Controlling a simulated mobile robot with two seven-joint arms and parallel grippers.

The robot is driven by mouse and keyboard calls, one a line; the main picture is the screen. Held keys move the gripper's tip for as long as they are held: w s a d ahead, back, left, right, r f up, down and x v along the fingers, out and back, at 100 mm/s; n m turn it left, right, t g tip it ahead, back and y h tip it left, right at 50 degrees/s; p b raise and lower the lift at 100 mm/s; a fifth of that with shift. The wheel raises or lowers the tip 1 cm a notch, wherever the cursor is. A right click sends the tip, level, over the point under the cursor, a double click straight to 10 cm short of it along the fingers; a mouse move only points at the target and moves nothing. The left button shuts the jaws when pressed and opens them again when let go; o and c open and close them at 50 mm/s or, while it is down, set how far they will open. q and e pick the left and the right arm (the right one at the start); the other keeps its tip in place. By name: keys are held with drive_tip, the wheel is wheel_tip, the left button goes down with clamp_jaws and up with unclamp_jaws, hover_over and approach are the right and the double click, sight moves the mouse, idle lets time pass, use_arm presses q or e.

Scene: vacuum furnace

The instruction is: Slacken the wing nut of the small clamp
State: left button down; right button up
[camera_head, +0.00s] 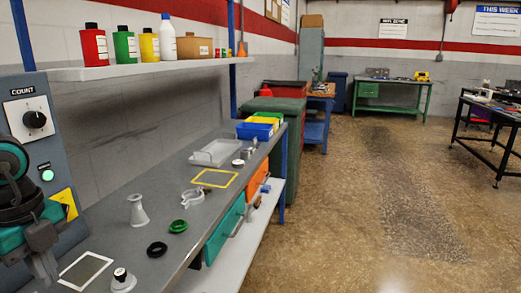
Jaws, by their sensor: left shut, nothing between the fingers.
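The small clamp is most likely the open silver ring (194,198) lying on the grey bench in the head view. A small part sticks out at its upper right side; it is too small to tell whether it is the wing nut. My left gripper (45,268) hangs at the far left by the grey panel, its fingers pointing down. It is shut and empty, well apart from the ring. My right gripper is out of view.
The bench (185,262) also holds a metal cone (137,211), a green ring (178,226), a black ring (157,249), a knobbed fitting (122,281), a yellow frame (233,180) and a clear tray (212,159). A bottle shelf (150,71) hangs above.

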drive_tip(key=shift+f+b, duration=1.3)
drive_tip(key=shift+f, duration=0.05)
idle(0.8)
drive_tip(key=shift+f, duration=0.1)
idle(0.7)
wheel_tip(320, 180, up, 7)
drive_tip(key=p, duration=0.6)
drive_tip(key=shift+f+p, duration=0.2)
drive_tip(key=shift+p, duration=0.1)
idle(0.5)
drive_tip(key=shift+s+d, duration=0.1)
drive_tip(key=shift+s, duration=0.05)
